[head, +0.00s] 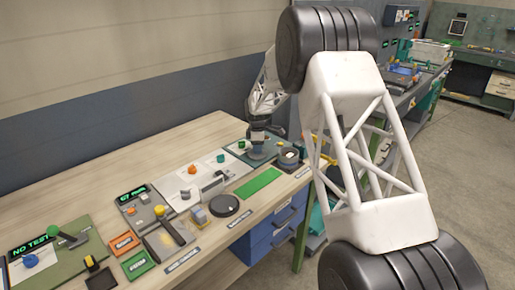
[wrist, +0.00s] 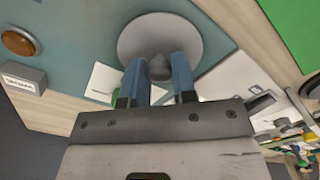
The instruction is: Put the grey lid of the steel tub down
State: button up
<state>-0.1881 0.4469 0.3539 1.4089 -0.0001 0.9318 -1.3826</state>
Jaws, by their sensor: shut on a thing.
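My gripper (head: 258,140) is over the teal board at the far right end of the bench. In the wrist view its two blue fingers (wrist: 158,68) are closed on the knob of a round grey lid (wrist: 194,28). The lid is flat and shows beyond the fingertips, over the teal surface; it also shows below my gripper in the head view (head: 258,155). I cannot tell whether it touches the board.
A green rectangle (head: 259,183) lies in front of the board. A black disc (head: 224,205) and several small blocks and panels stand further left. An amber round button (wrist: 18,41) is beside the lid in the wrist view. The bench's front edge is close by.

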jog(key=shift+f, duration=0.1)
jog(key=o, duration=0.9)
notch_tip(320, 180, up, 12)
dwell(0.6)
dwell(0.5)
